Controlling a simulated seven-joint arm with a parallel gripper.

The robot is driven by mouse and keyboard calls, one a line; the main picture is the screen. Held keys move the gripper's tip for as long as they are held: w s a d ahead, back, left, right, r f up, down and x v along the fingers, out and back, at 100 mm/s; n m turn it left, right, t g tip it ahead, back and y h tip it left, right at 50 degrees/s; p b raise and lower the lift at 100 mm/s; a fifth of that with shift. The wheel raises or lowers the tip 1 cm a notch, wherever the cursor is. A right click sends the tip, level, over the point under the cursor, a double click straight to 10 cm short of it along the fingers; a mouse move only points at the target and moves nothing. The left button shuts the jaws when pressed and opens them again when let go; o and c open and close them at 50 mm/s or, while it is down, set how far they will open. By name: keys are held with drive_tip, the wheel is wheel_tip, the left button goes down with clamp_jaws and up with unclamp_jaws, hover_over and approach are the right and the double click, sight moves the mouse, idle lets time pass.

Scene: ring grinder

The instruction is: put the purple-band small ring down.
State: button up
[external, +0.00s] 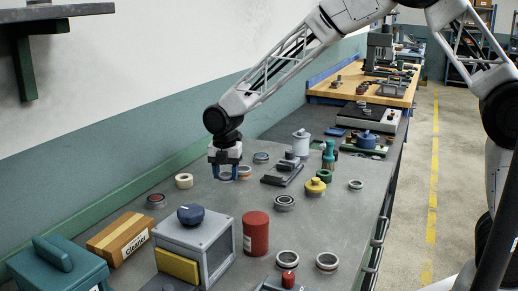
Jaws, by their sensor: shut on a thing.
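My gripper (226,172) points straight down over the grey bench, left of its middle. Its blue-tipped fingers are closed on a small ring (226,178), which shows only as a thin pale edge low between them. Its purple band cannot be made out at this size. I cannot tell whether the ring touches the bench top or is just above it. An orange-banded ring (245,172) lies close to the right of the fingers.
Other rings lie around: a blue-toned one (261,157) behind, a cream one (184,181) and a red-centred one (157,200) to the left, a metal one (284,202) to the right. A dark fixture (283,173), red cylinder (256,233) and grey knobbed box (214,238) stand nearby.

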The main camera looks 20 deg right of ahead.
sight(226, 191)
drive_tip(key=shift+f, duration=1.7)
drive_tip(key=shift+f, duration=0.15)
drive_tip(key=o, duration=0.9)
drive_tip(key=shift+o, duration=0.2)
wheel_tip(226, 191, up, 12)
drive_tip(key=shift+d+r, duration=0.1)
drive_tip(key=shift+r, duration=0.1)
